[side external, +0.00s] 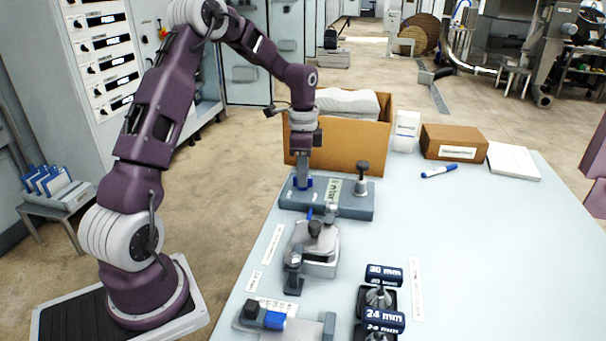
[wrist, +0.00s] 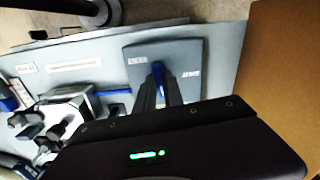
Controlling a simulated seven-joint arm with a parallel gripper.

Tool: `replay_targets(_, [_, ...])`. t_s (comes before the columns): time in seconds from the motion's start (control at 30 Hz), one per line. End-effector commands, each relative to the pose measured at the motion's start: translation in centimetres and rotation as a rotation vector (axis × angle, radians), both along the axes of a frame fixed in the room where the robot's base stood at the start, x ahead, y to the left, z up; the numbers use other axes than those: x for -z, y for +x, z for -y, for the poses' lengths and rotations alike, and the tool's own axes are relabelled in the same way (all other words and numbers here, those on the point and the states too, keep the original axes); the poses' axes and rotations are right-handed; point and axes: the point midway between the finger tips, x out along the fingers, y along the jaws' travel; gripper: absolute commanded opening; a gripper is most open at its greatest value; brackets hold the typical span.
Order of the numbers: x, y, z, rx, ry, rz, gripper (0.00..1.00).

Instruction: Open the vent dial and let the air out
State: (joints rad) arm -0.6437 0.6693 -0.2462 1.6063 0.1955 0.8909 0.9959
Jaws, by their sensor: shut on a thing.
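The vent unit is a grey-blue plate (side external: 335,207) near the table's far left edge; it also shows in the wrist view (wrist: 190,53). A small blue dial handle (side external: 304,184) stands at its left end. In the wrist view the blue handle (wrist: 158,70) shows at my fingertips, between two small white labels too blurred to read. My gripper (side external: 303,180) points straight down and is shut on the blue handle. The fingers hide much of the handle, so its exact angle is unclear. A dark knob on a post (side external: 362,172) stands at the plate's right end.
A cardboard box (side external: 340,150) with white contents stands close behind the plate. A grey clamp-like device (side external: 318,240) sits in front of it. Dark stands labelled 30 mm (side external: 384,275) and 24 mm are nearer. The table's right side is mostly clear.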

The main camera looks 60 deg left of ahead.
Motion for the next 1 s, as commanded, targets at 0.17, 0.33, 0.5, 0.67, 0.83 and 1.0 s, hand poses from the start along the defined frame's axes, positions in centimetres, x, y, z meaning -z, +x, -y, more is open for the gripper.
replay_targets(0.17, [-0.09,0.01,-0.07,0.072,0.002,0.001,0.00])
replay_targets(0.33, [-0.10,0.04,-0.05,0.112,0.001,0.001,0.00])
replay_targets(0.5, [-0.10,0.04,-0.05,0.130,0.001,0.002,0.00])
replay_targets(0.67, [-0.11,0.04,-0.05,0.132,0.002,0.002,0.00])
replay_targets(0.83, [-0.11,0.05,-0.04,0.132,0.002,0.002,0.00])
replay_targets(1.0, [-0.08,0.04,-0.03,0.131,0.001,0.001,0.35])
